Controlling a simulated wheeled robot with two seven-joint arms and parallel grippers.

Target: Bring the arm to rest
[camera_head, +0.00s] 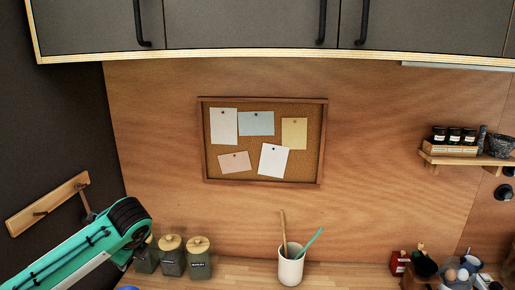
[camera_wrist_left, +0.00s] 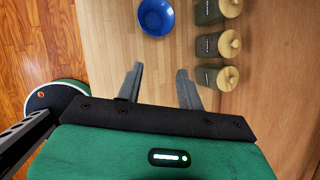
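My left arm (camera_head: 75,255), green with a black joint, reaches in from the lower left of the head view. Its gripper is hidden there. In the left wrist view my left gripper (camera_wrist_left: 160,84) has its two grey fingers spread apart with nothing between them, over the wooden counter (camera_wrist_left: 115,35). My right arm and gripper are in neither view.
A blue bowl (camera_wrist_left: 157,17) and several lidded jars (camera_wrist_left: 211,45) are on the counter near the left gripper. A white cup with utensils (camera_head: 290,268) stands to the right. Small items (camera_head: 460,270) crowd the right end. Cabinets (camera_head: 250,22) hang above.

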